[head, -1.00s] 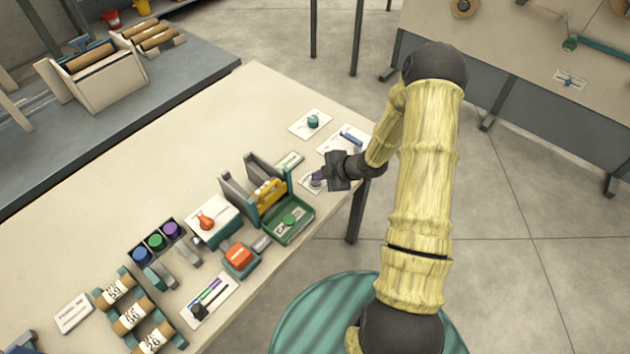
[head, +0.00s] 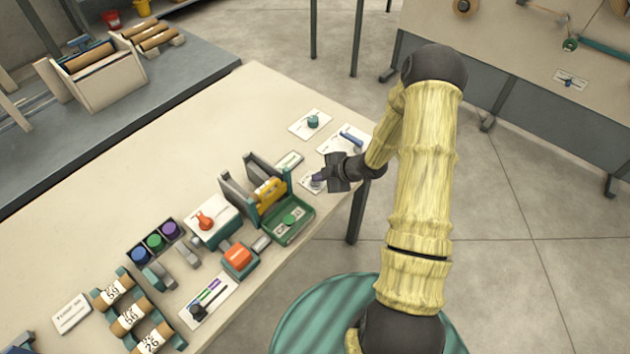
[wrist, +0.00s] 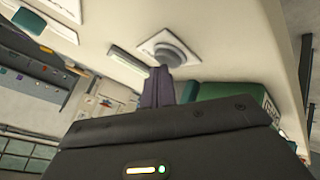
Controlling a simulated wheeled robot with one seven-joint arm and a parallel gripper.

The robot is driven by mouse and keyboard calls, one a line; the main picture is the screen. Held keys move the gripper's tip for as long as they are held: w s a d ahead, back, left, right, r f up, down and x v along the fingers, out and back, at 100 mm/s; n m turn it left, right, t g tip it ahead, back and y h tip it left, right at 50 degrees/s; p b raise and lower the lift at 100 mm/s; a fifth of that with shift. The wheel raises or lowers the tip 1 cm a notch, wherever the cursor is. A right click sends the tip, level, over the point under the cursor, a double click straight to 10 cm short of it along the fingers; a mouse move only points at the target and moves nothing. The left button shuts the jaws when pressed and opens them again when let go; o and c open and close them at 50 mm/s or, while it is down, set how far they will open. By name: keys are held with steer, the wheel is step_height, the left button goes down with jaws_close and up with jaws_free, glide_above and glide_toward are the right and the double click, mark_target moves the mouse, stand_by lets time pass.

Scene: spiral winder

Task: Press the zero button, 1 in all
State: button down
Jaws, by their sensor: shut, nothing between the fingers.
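A round grey button on a small white plate (head: 306,183) sits near the table's right edge. In the wrist view the grey button (wrist: 172,52) is clear, with its square plate around it; I can read no label on it. My gripper (head: 318,177) is shut and empty, right at this button. In the wrist view its purple fingers (wrist: 161,82) point at the button, and their tips overlap its near edge. I cannot tell whether they touch it or whether it is pressed in.
A teal knob (head: 312,122) and a blue lever (head: 350,138) sit on plates just beyond. A green tray (head: 290,222) with a yellow-topped holder stands to the left. An orange block button (head: 238,257) and a red-knobbed box (head: 212,222) are farther left.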

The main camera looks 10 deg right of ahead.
mark_target(319, 183)
steer(key=shift+r+p, duration=0.7)
steer(key=shift+r, duration=0.15)
steer(key=shift+r+p, duration=2.05)
steer(key=shift+r, duration=0.5)
